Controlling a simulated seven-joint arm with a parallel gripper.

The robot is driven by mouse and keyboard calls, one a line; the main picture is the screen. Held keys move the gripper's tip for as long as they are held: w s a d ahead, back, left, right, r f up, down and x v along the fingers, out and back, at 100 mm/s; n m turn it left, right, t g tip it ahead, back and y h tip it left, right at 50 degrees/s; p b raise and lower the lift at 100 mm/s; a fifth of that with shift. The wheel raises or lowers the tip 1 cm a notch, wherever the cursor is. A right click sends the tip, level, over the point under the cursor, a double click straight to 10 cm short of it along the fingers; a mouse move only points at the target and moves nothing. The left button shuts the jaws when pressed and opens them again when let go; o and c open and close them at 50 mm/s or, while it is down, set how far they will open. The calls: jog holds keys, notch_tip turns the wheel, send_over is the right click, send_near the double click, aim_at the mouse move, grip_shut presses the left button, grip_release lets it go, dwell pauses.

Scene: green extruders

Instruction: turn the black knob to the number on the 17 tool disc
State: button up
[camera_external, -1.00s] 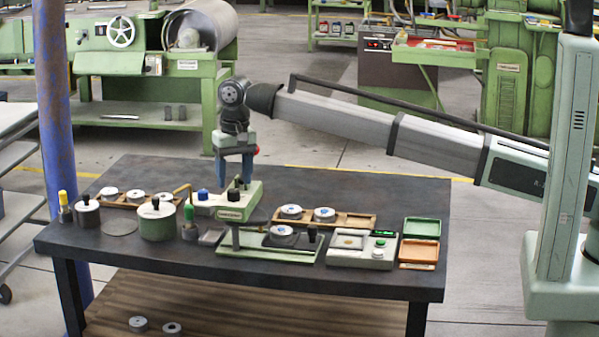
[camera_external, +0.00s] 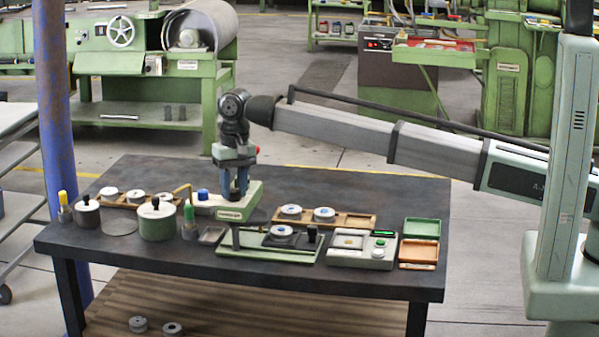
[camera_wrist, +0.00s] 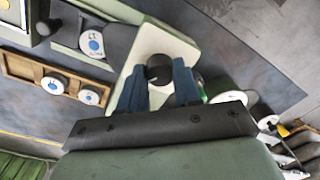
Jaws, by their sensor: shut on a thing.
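My gripper (camera_external: 236,192) points down at the white-topped green box (camera_external: 232,212) on the table. In the wrist view its two blue fingers (camera_wrist: 159,78) are shut on the black knob (camera_wrist: 159,72), one on each side. A white disc with a blue centre (camera_wrist: 91,43) has a mark like 17 in the wrist view, seen at an angle. A disc on the black plate of the press (camera_external: 281,232) seems to be the same one. The knob's scale numbers are not readable.
A blue knob (camera_external: 203,194) stands on the box, left of my gripper. A wooden tray (camera_external: 350,219) with two white discs is to the right. A green pot (camera_external: 157,222) and a green-handled tool (camera_external: 189,225) stand to the left. The back right tabletop is clear.

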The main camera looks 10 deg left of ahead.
jog(key=c, duration=0.4)
jog(key=shift+c, duration=0.2)
jog(key=shift+n, duration=0.3)
jog(key=n, duration=0.3)
jog(key=shift+n, duration=2.1)
jog(key=o, duration=1.1)
jog(key=shift+c, duration=0.2)
jog(key=shift+r, duration=0.1)
